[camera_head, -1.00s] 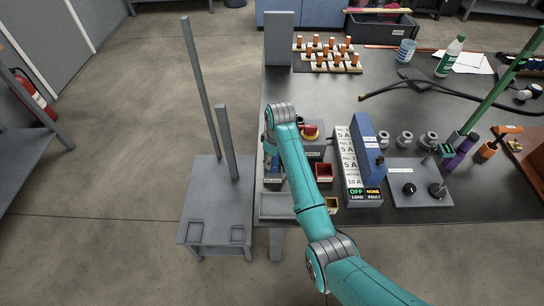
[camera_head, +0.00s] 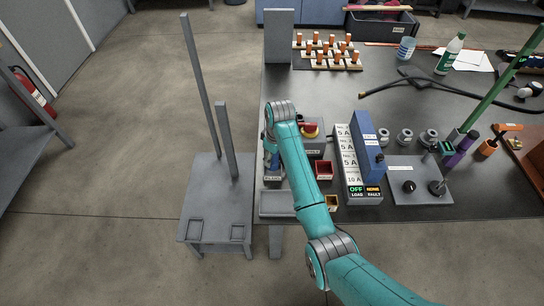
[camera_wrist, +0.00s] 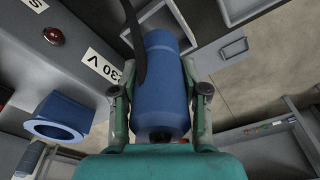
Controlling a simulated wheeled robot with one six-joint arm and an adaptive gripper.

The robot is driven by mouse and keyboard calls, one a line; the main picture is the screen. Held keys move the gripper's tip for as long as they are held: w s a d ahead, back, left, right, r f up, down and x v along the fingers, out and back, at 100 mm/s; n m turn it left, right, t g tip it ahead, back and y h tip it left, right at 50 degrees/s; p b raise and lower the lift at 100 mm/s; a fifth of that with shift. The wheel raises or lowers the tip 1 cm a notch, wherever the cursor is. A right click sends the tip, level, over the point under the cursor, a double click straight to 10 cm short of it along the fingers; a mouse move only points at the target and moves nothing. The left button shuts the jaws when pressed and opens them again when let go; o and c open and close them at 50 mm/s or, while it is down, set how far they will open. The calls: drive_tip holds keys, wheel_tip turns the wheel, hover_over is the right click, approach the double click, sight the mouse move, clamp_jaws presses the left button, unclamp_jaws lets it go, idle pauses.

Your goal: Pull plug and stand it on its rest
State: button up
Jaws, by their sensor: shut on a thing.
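A blue round socket ring (camera_wrist: 60,119) with a dark opening shows to the left, apart from the plug. In the head view my arm hides most of the gripper and plug. I cannot tell which part is the plug's rest.
A grey box with a red lamp (camera_wrist: 54,36) and a voltage label (camera_wrist: 100,67) is close on the left. A grey stand with tall posts (camera_head: 228,150) is at the left.

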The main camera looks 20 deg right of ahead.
drive_tip(key=shift+f, duration=1.9)
drive_tip(key=o, duration=1.4)
drive_tip(key=r, duration=0.8)
drive_tip(key=s+d+r, duration=0.1)
drive_tip(key=r, duration=0.3)
drive_tip(key=shift+s, duration=0.1)
drive_tip(key=shift+f, duration=0.1)
